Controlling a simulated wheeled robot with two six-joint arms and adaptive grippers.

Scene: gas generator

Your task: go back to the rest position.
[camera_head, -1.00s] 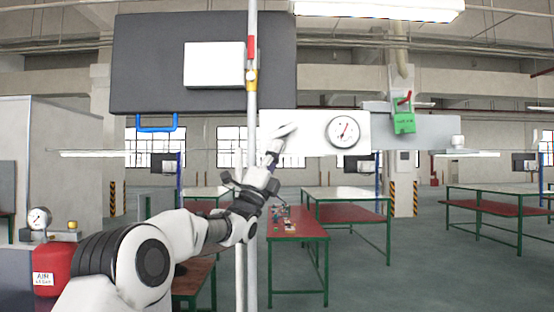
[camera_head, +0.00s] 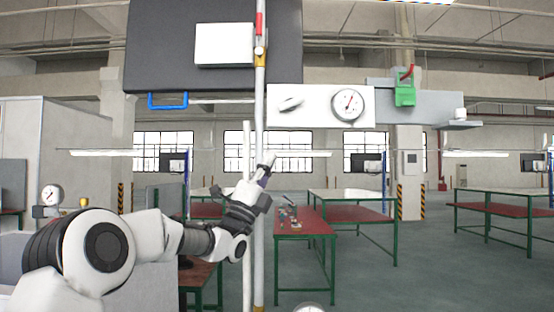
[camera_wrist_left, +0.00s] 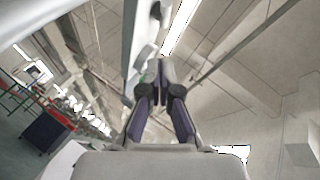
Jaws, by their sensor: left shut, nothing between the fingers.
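My left arm comes in from the left, and its gripper (camera_head: 268,162) points up and is shut and empty. It shows just right of the vertical white pipe and below the white panel (camera_head: 322,118), apart from the panel in the picture. In the left wrist view the gripper's dark fingers (camera_wrist_left: 160,75) are together with nothing between them. My right gripper is not in view.
A vertical pipe (camera_head: 259,220) stands close to my gripper. A black box (camera_head: 160,50) with a blue handle (camera_head: 167,101) hangs above my arm. Green-framed tables (camera_head: 304,222) stand behind.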

